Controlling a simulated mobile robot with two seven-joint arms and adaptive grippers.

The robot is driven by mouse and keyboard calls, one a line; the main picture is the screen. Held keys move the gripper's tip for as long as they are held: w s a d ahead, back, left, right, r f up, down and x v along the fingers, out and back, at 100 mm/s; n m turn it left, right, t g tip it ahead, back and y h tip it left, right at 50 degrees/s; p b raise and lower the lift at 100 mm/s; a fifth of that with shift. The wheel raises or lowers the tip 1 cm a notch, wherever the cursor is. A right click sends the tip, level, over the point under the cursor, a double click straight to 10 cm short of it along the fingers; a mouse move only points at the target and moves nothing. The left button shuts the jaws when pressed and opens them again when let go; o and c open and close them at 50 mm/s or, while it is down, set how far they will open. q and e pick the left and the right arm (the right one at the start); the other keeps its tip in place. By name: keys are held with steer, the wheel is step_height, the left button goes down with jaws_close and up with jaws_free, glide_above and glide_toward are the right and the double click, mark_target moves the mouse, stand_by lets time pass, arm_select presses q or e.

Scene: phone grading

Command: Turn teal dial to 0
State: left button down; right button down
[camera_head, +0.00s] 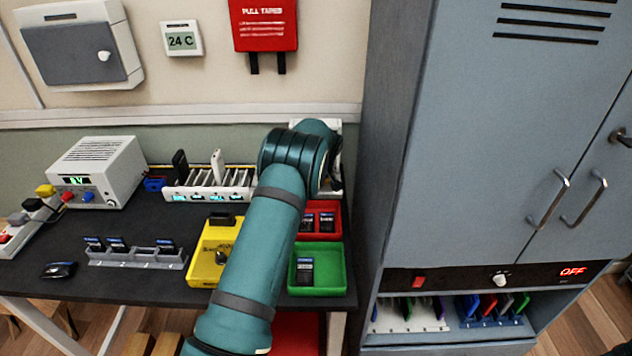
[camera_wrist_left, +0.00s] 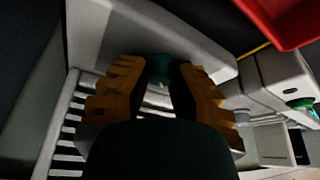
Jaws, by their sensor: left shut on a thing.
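My left arm reaches over the table in the head view, and its gripper is hidden there behind the arm's own links. In the left wrist view, the yellow-brown fingers of my left gripper (camera_wrist_left: 160,95) are closed around the teal dial (camera_wrist_left: 160,66). The dial sits on a pale housing (camera_wrist_left: 205,50), and only part of it shows between the fingers. Its mark and scale cannot be read. A pale panel (camera_head: 335,128) shows partly behind my arm in the head view. My right gripper is in neither view.
A yellow tester (camera_head: 202,270), a green tray (camera_head: 337,278) and a red tray (camera_head: 331,207) flank my arm. A tall grey cabinet (camera_head: 450,130) stands to the right.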

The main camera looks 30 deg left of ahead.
arm_select(q)
steer(key=shift+f, duration=0.1)
steer(key=c, duration=0.7)
jaws_free()
steer(key=shift+a, duration=0.1)
steer(key=shift+c, duration=0.2)
steer(key=v, duration=1.2)
